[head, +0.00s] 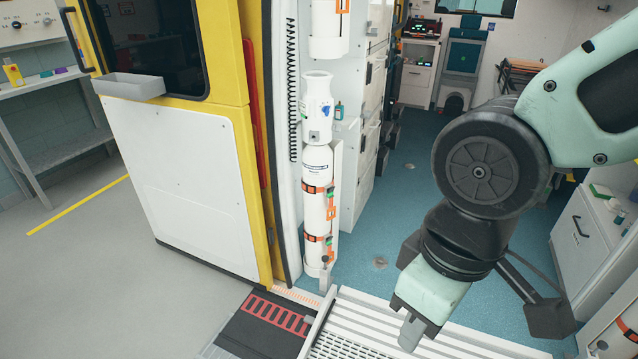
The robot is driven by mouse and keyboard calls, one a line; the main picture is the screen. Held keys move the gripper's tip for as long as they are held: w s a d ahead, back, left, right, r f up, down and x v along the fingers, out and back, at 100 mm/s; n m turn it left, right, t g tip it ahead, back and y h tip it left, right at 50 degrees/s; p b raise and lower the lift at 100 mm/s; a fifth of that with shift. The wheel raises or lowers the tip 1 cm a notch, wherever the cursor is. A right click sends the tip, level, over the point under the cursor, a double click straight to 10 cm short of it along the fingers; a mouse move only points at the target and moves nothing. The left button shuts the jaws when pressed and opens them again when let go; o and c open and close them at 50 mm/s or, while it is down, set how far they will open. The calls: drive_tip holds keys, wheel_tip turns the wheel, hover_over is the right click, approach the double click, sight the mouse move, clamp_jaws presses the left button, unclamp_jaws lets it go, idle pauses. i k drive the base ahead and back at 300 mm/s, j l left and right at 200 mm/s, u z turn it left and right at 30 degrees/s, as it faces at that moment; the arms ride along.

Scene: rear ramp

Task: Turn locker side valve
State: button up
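A tall white gas cylinder (318,165) stands upright in the doorway of the vehicle in the head view. Orange and black straps hold it beside the white locker (367,150). Its white top collar (316,92) carries a blue mark and a small dark fitting (314,135). A small teal piece with an orange top (339,110) shows at the collar's locker side. I cannot tell which of these is the valve. My gripper (411,333) hangs low at the right, over the ribbed ramp, apart from the cylinder. Its fingers are seen too poorly to tell their opening.
Another white cylinder (327,30) hangs above. A yellow-edged door (190,180) with a grey tray (133,86) stands open at left. The ribbed ramp (350,325) lies at the bottom. Blue floor (390,215) is clear between the locker and my arm.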

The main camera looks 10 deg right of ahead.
sight(336, 128)
drive_tip(key=i+l+u, duration=0.25)
drive_tip(key=i+l, duration=1.65)
drive_tip(key=i+j, duration=0.05)
drive_tip(key=i, duration=0.05)
